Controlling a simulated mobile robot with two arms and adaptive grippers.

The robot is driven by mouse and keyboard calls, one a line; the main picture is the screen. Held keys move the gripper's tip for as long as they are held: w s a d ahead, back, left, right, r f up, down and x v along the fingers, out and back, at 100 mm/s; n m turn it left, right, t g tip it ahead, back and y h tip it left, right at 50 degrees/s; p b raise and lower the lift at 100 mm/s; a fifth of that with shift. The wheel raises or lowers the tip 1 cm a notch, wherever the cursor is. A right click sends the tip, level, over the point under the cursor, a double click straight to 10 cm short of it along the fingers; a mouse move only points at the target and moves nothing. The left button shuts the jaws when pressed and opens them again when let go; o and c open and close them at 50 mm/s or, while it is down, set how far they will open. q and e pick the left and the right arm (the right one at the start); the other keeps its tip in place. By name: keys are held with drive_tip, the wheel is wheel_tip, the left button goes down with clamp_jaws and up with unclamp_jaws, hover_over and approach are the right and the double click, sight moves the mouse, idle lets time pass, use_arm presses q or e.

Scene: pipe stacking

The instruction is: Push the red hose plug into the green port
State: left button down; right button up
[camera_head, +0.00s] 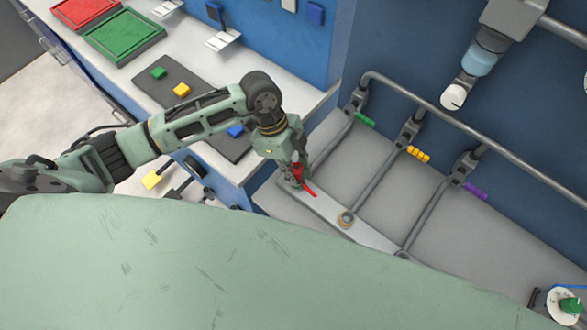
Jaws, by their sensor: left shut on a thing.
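My left gripper (298,178) points down at the upper left end of the pale metal strip and is shut on the red hose plug (297,172). A red piece sticks out to the lower right of the fingers. The plug is small and partly hidden by the fingers. Green rings (364,119) mark the pipe (335,145) that runs down to this end of the strip. No green port shows clearly; the spot under the gripper is hidden. I cannot tell whether the plug is touching or inside a port. My right gripper is not in view.
Yellow rings (418,154) and purple rings (475,191) mark two more pipes. A horizontal pipe (470,130) runs along the blue wall. Red (85,10) and green (123,36) trays lie at upper left.

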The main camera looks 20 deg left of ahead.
use_arm(q)
drive_tip(key=c, duration=1.5)
unclamp_jaws()
drive_tip(key=shift+c, duration=0.2)
drive_tip(key=shift+r, duration=0.15)
drive_tip(key=v, duration=1.2)
drive_tip(key=shift+w, duration=0.1)
